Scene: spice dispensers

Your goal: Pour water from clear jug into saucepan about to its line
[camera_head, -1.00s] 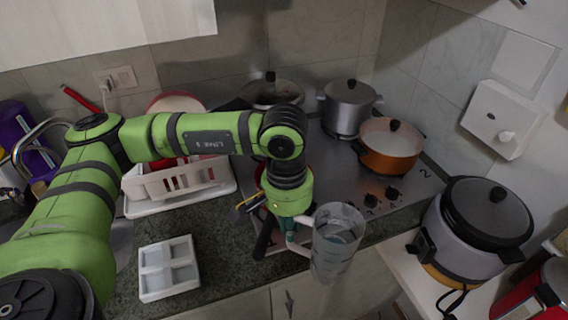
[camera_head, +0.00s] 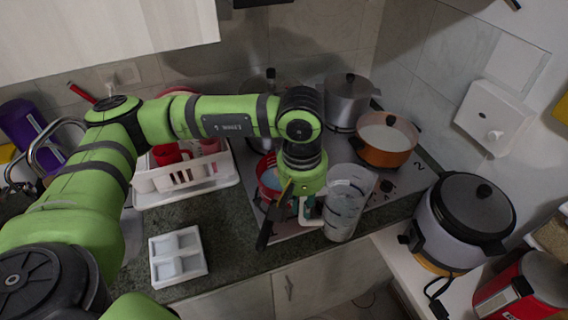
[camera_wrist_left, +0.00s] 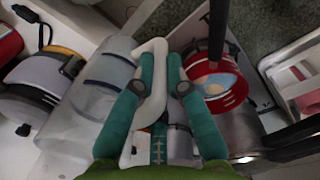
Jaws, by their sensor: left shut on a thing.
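The clear jug (camera_head: 346,203) is held by its white handle (camera_wrist_left: 152,84) in my left gripper (camera_head: 311,210). The gripper's teal fingers (camera_wrist_left: 163,75) are shut on the handle in the left wrist view. The jug (camera_wrist_left: 97,82) has dark bands and looks roughly upright, above the stove's front edge. The water level inside is hard to read. The red saucepan (camera_head: 267,176) is on the stove, left of the jug, partly hidden by my left wrist. Its black handle points to the front. The left wrist view shows the saucepan (camera_wrist_left: 229,101) with a pale blue inside. My right gripper is not in view.
An orange pot (camera_head: 386,151) and a grey pot (camera_head: 346,108) stand on the stove's back part. A rice cooker (camera_head: 450,235) stands on the right counter. A dish rack (camera_head: 190,176) and a white divided tray (camera_head: 178,258) are on the left counter.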

